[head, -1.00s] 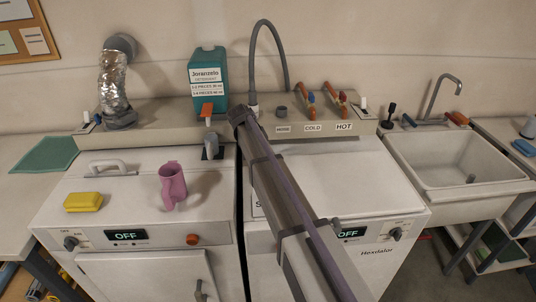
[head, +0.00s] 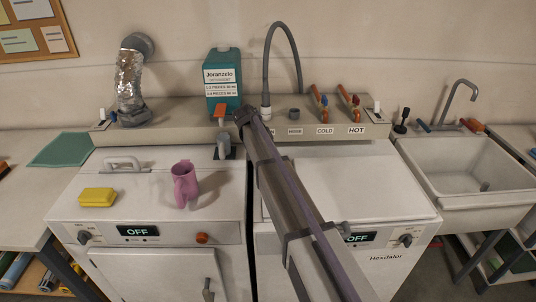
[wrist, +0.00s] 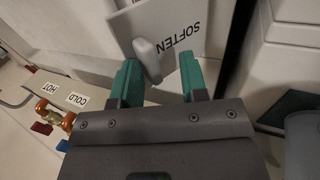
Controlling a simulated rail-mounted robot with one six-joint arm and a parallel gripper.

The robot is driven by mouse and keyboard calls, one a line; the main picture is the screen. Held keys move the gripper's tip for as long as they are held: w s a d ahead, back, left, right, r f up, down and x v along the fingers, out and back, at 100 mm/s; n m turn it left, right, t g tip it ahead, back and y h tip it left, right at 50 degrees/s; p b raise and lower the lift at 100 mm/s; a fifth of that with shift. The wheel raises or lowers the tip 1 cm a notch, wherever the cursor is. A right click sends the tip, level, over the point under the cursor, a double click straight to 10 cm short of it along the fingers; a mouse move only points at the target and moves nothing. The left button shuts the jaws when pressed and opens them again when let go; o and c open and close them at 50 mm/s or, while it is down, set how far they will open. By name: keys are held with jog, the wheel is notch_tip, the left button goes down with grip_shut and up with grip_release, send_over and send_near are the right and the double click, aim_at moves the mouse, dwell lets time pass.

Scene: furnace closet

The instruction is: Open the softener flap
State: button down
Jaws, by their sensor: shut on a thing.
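The softener flap (wrist: 178,22) is a pale panel lettered SOFTEN, close ahead in the wrist view. A light grey, rounded handle (wrist: 149,58) sticks out from it. My gripper (wrist: 158,72) has green fingers on both sides of this handle and is shut on it; the handle shows nearer the left finger. I cannot tell how far the flap stands open.
The left machine's top holds a yellow sponge (head: 97,197) and a pink mug (head: 184,184). Behind stand a teal detergent jug (head: 223,85), a grey hose (head: 267,70) and orange-handled taps (head: 320,100). A sink (head: 465,170) is at the right. The right machine's top is clear beside my arm.

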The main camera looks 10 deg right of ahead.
jog(key=shift+s+a+f, duration=0.2)
jog(key=shift+a+f, duration=0.05)
jog(key=shift+a, duration=0.25)
jog(key=c, duration=1.1)
grip_release()
jog(key=shift+o, duration=0.8)
jog(key=shift+w+a+f, duration=0.1)
jog(key=shift+w+a, duration=0.05)
jog(key=shift+a, duration=0.2)
jog(key=shift+d, duration=0.15)
jog(key=shift+c, duration=0.6)
jog(key=shift+d+r, duration=0.1)
jog(key=shift+r, duration=0.1)
jog(key=shift+c, duration=0.3)
